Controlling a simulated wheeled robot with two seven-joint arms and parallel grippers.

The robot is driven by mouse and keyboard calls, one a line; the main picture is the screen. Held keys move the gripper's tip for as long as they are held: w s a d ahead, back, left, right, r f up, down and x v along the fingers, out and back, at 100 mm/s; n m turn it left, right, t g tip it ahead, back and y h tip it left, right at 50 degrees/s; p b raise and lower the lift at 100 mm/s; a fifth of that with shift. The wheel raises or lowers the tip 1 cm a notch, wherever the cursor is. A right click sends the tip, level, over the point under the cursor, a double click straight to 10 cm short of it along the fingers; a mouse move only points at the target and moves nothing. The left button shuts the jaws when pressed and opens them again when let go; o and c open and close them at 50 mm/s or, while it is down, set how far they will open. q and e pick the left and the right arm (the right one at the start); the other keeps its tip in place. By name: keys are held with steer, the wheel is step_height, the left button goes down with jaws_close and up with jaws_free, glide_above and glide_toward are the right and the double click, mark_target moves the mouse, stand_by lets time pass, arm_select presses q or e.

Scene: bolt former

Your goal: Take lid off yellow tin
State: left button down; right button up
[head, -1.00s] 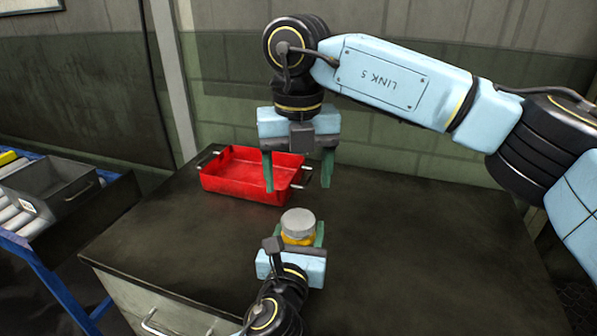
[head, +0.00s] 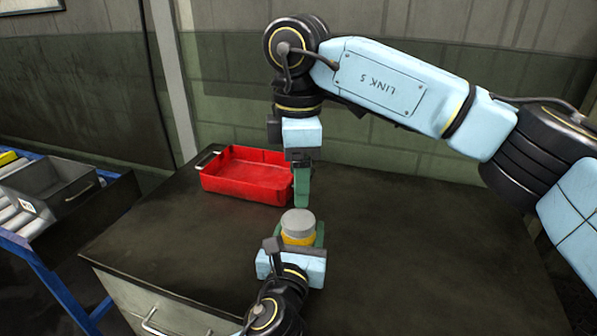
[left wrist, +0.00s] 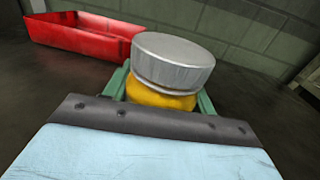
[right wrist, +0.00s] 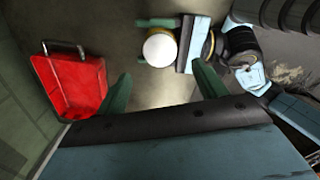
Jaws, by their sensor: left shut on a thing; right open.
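The yellow tin (head: 298,239) stands on the dark worktop with its grey lid (head: 298,221) on top. In the left wrist view the yellow body (left wrist: 160,97) shows below the wide metal lid (left wrist: 172,60). My left gripper (head: 297,245) is shut on the tin's body from the near side, below the lid. My right gripper (head: 301,190) points down above and just behind the tin. In the right wrist view its two green fingers are spread wide and empty, and the round lid (right wrist: 160,49) shows beyond the gap between them.
A red tray (head: 245,178) with metal handles sits at the back left of the worktop (head: 420,250), close to my right gripper. The right side of the worktop is clear. A grey bin (head: 62,190) stands on a blue-framed roller rack at the far left.

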mark_target(298, 219)
steer(key=shift+f, duration=4)
steer(key=shift+c, duration=0.2)
